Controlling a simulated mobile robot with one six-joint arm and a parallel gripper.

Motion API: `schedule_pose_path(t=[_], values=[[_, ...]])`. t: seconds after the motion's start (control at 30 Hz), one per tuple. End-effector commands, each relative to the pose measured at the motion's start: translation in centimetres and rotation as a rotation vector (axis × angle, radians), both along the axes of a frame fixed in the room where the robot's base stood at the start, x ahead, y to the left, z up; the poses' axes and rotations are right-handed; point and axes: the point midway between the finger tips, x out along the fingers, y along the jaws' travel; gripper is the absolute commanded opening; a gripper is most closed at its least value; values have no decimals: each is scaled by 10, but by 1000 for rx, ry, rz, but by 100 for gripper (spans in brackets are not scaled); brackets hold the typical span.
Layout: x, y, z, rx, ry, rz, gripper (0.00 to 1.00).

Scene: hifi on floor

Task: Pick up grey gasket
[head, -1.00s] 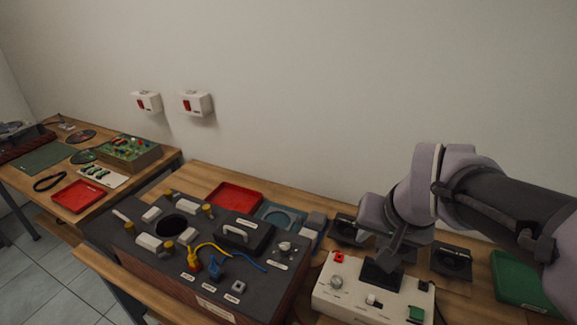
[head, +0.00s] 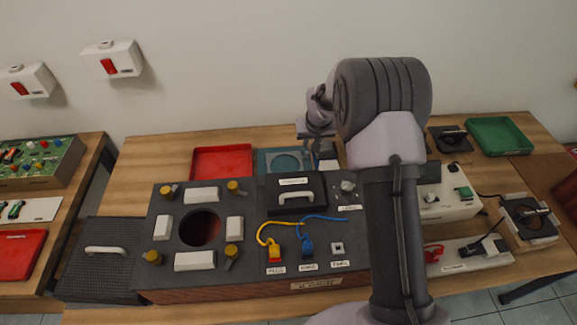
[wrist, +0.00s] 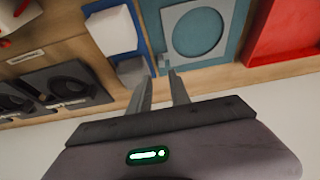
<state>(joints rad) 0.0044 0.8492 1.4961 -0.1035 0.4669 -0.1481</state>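The grey gasket (wrist: 169,14) looks like a flat light-grey square with a large round opening, lying in a teal tray (wrist: 150,20). The tray also shows in the head view (head: 264,160), behind the dark console. My gripper (wrist: 157,76) is open and empty, its two fingers apart. In the wrist view its tips appear just below the gasket's edge, beside the tray; their height above the table is unclear. In the head view my gripper is near the tray's right side, partly hidden by my arm.
A red tray (head: 222,160) sits left of the teal tray. In the wrist view a white-and-blue block (wrist: 112,32) and black fittings (wrist: 70,85) lie to the left. The console (head: 170,280) fills the front. A green tray (head: 498,136) stands at far right.

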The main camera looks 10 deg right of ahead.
Motion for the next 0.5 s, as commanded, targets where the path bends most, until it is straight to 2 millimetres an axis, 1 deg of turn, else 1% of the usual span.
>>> schedule_pose_path(t=[0.03,0.07,0.23,0.27,0.3,0.4,0.5], values=[[4,0,-15,0,0,0,24],[6,0,-21,0,1,0,24],[14,1,-38,0,0,0,24],[16,1,-45,0,0,0,24],[18,1,-55,0,1,-1,24],[25,2,-73,1,2,-1,24],[30,1,-81,0,1,-1,24]])
